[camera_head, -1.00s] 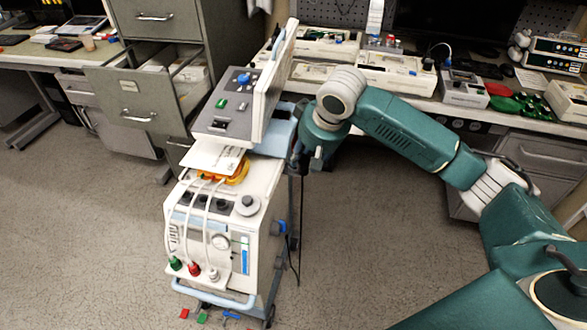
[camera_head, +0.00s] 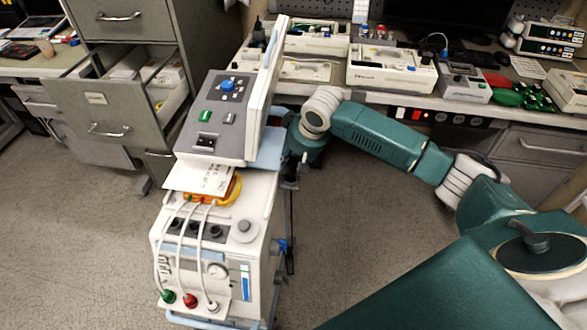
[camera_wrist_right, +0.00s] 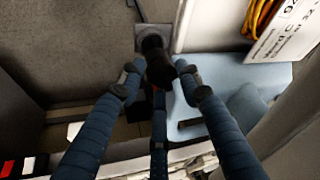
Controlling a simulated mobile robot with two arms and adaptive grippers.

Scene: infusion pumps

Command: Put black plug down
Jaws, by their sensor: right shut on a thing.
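A black plug (camera_wrist_right: 158,68) is between the blue fingers of my right gripper (camera_wrist_right: 158,80) in the right wrist view. The gripper is shut on it. In the head view, my right gripper (camera_head: 291,172) is low behind the right side of the medical cart (camera_head: 262,215); its fingertips and the plug are mostly hidden there. In the wrist view, the plug is held near a pale blue part of the cart (camera_wrist_right: 215,90). A small grey plate shows beyond the plug. I cannot tell whether the plug touches anything. My left gripper is not in view.
The cart carries a tilted monitor (camera_head: 266,90), a white card (camera_head: 207,178) and hoses. A filing cabinet (camera_head: 95,110) with open drawers stands left. A workbench (camera_head: 400,98) with several devices runs along the back, a power strip (camera_head: 440,116) under its edge. Floor right of the cart is clear.

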